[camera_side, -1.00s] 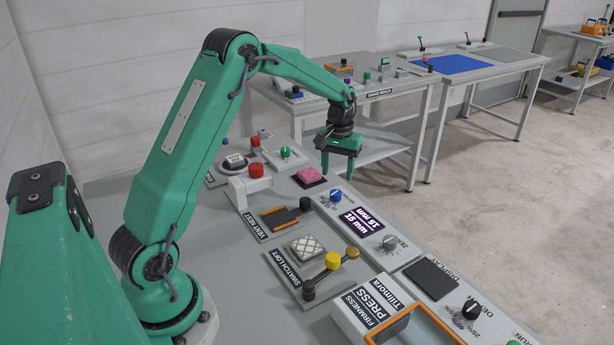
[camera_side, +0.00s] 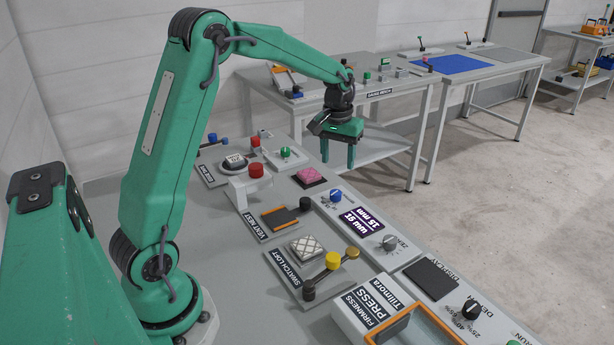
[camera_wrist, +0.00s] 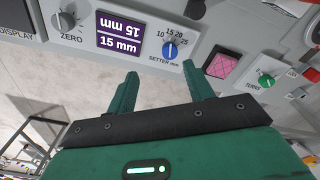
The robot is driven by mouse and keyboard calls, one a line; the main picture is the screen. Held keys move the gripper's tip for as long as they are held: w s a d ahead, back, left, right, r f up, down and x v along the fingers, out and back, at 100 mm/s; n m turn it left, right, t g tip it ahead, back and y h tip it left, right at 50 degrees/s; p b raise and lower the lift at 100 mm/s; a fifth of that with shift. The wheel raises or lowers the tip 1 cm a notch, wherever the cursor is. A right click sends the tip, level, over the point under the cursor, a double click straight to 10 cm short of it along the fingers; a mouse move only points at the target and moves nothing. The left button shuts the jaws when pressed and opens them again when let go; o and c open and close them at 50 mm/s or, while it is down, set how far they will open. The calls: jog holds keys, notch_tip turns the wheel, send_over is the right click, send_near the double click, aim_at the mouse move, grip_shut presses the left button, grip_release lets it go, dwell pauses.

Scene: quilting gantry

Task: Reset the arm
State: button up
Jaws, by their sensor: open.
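My gripper (camera_side: 338,158) hangs in the air beyond the far edge of the workbench in the side view, its two green fingers pointing down. It is open and holds nothing. In the wrist view my gripper (camera_wrist: 163,85) shows its fingers apart with clear space between them. The arm is bent over the bench, with its upper link raised. The pink swatch (camera_side: 309,176) lies on its dark pad on the bench, left of my gripper and apart from it; it also shows in the wrist view (camera_wrist: 222,66).
The blue setter knob (camera_side: 336,196) and the display (camera_side: 361,222) reading 15 mm are on the bench panel. A patterned swatch (camera_side: 307,246) lies at the swatch loft. The firmness press (camera_side: 377,309) stands in front. A gauge bench (camera_side: 379,93) stands behind; open floor lies right.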

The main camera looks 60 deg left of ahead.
jog(key=s+d+r+m+t, duration=0.2)
jog(key=s+d+r, duration=0.3)
jog(key=s, duration=0.3)
jog(key=s+d+r+m+t, duration=0.1)
jog(key=s+d+r+m, duration=0.1)
jog(key=s+d+r, duration=0.55)
jog(key=s+f+m+t, duration=0.1)
jog(key=s+f+m, duration=0.1)
jog(key=s, duration=0.7)
jog(key=shift+s+d+f+t, duration=0.3)
jog(key=shift+f+t, duration=0.1)
jog(key=shift+f, duration=0.2)
